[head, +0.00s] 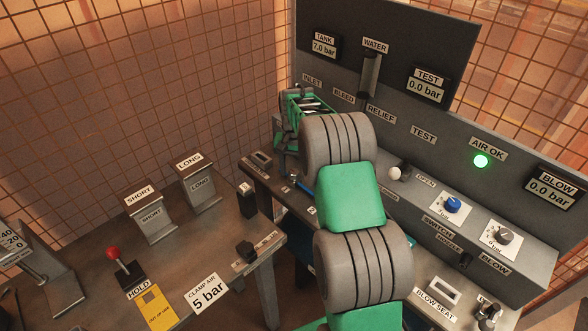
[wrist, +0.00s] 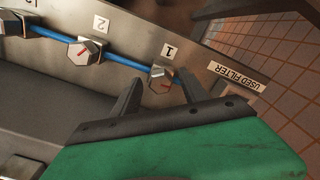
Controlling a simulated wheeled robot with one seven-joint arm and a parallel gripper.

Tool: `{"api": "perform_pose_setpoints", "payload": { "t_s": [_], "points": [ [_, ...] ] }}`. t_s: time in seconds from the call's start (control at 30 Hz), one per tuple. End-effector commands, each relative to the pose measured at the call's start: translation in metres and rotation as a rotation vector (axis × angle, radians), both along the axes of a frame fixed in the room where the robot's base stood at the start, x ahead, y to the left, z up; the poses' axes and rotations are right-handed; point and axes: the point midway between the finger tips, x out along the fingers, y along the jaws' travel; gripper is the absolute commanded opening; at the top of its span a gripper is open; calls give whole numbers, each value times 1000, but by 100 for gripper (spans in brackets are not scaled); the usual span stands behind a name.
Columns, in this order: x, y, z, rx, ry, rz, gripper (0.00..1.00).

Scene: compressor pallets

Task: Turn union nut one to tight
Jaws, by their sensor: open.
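Union nut one (wrist: 161,77) is a silver hex nut with a red mark, on a blue hose below an upside-down label 1 in the wrist view. My gripper (wrist: 159,86) is open, with one dark finger to each side of this nut in the picture. I see a gap on both sides; I cannot tell whether the tips reach past the nut in depth.
Union nut two (wrist: 86,50) sits left along the same hose, with another nut (wrist: 14,24) farther left. A USED FILTER label (wrist: 237,77) is at the right. In the head view, the gauge panel (head: 400,60) stands behind my arm, and a bench (head: 215,240) lies left.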

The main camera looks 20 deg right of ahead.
Motion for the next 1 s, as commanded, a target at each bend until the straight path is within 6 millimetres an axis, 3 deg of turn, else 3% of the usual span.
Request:
{"api": "perform_pose_setpoints", "payload": {
  "t_s": [0.17,0.4,0.5,0.9,1.0],
  "points": [
    [1,0,16,-1,-3,0,52],
    [1,0,64,0,-2,1,52],
    [1,0,75,-1,-1,1,52],
    [1,1,78,0,0,1,52],
    [-5,7,88,-3,-11,20,52]
  ]
}}
